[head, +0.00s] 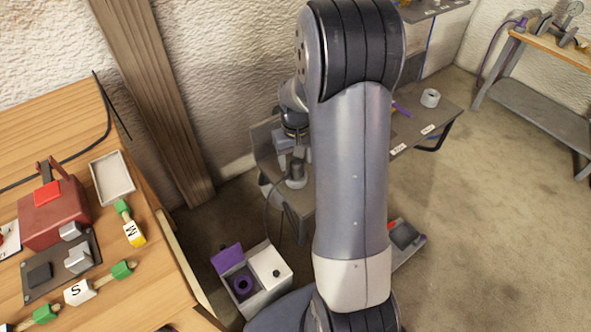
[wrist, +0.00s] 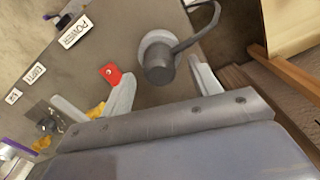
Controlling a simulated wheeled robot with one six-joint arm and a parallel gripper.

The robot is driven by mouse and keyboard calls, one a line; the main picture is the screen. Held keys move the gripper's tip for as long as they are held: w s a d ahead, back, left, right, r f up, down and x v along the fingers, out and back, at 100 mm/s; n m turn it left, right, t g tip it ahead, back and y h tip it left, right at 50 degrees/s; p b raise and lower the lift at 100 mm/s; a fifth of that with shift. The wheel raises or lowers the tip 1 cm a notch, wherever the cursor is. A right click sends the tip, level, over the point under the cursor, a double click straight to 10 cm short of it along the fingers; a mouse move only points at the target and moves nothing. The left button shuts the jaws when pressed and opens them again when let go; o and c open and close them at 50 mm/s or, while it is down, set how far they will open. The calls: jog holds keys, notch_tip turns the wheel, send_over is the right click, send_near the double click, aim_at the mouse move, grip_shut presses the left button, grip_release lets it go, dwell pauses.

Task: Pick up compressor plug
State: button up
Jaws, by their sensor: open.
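A grey cylindrical plug (wrist: 160,66) with a dark cable sits against a round pale base on the grey panel in the wrist view. I take it to be the compressor plug. In the head view a grey plug-like piece (head: 296,173) with a cable hanging below shows just under my wrist. My gripper (wrist: 163,76) is open, with one pale finger left of the plug and one right of it. The plug lies between the fingers toward their tips, and no grip on it shows. Whether a finger touches it I cannot tell.
Labels, one reading POWER (wrist: 76,31), line the panel. A red piece (wrist: 110,75) lies beside the left finger, with yellow pieces near it. A wooden bench (head: 150,235) with a red box is at left. A white bin (head: 266,292) stands on the floor.

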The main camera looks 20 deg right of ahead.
notch_tip(320, 180, down, 2)
jog(key=shift+f, duration=0.1)
jog(key=c, duration=1.1)
